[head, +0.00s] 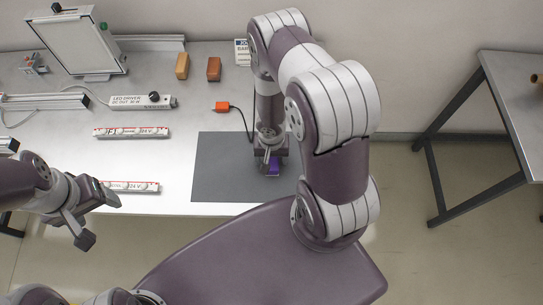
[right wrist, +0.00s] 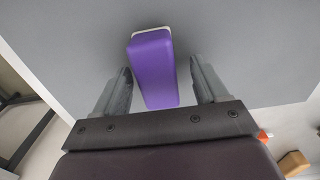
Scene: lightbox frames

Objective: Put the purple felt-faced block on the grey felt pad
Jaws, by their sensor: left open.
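The purple felt-faced block (head: 274,168) is over the grey felt pad (head: 222,170), near the pad's right side, and seems to rest on it. In the right wrist view the block (right wrist: 153,70) shows a pale felt edge at its far end, with the grey pad (right wrist: 60,40) behind. My right gripper (head: 268,157) is above the pad. Its fingers (right wrist: 160,80) stand on both sides of the block, with a visible gap on the right side. My left gripper (head: 100,217) is open and empty, off the table's front left edge.
Two labelled light bars (head: 130,132) lie left of the pad. An LED driver (head: 143,102), an orange block (head: 182,66), a brown block (head: 214,69) and an orange connector (head: 223,106) with a cable are farther back. Another table (head: 510,75) stands at right.

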